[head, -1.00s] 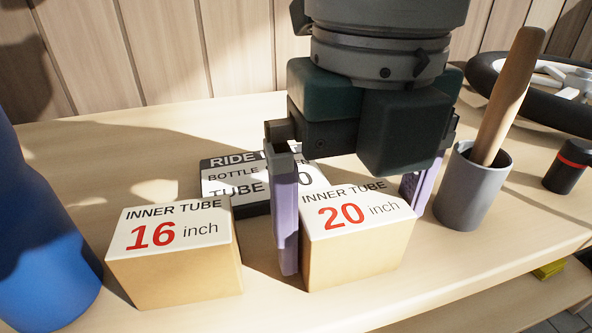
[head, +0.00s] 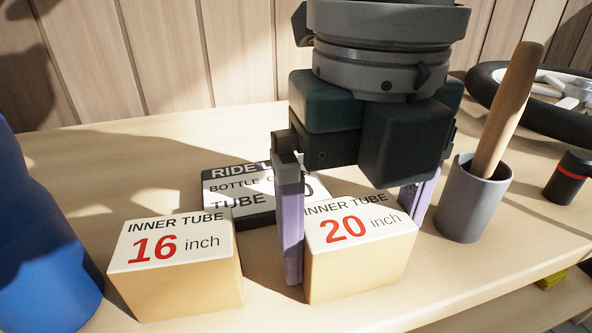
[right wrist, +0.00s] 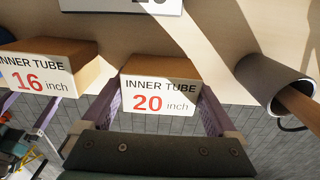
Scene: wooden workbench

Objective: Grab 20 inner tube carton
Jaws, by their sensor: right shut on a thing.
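The 20 inch inner tube carton (head: 358,262) is a tan box with a white printed top, standing on the workbench. My right gripper (head: 352,235) comes down over it from above, with one purple finger along its left side and the other at its right side. It is shut on the carton. In the right wrist view the carton (right wrist: 160,88) sits between the two fingers (right wrist: 160,105). The similar 16 inch carton (head: 178,280) stands to the left, apart from the gripper; it also shows in the right wrist view (right wrist: 40,75).
A black-and-white sign (head: 228,190) lies behind the cartons, partly hidden. A grey cup (head: 468,205) with a wooden handle (head: 510,105) stands close right of the gripper. A blue object (head: 40,240) is at far left, a wheel (head: 540,100) and dark cylinder (head: 570,178) at right.

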